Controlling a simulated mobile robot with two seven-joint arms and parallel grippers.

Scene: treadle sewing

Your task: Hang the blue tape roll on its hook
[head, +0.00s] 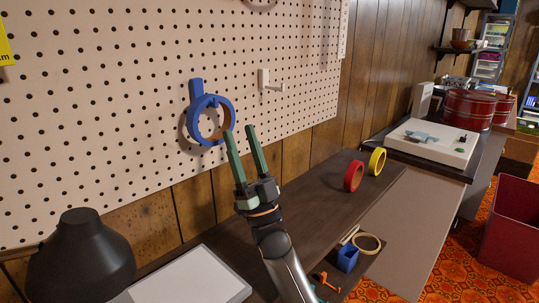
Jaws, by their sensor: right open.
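The blue tape roll (192,122) is up against the pegboard, at the blue hook (196,88) that sticks out above its upper left. The roll appears to hang on this hook; the exact contact inside the ring is hard to see. Its brown inner core shows. My right gripper (240,132) is open and empty, its two green fingers pointing up just right of and below the roll. The left fingertip is very close to the roll's lower right edge; I cannot tell whether they touch. My left gripper is not in view.
A white hook (266,82) is on the pegboard (110,120) to the right. A red roll (353,176) and a yellow roll (377,161) stand on the dark bench (310,200). A black rounded object (80,262) and a white panel (190,280) are at lower left.

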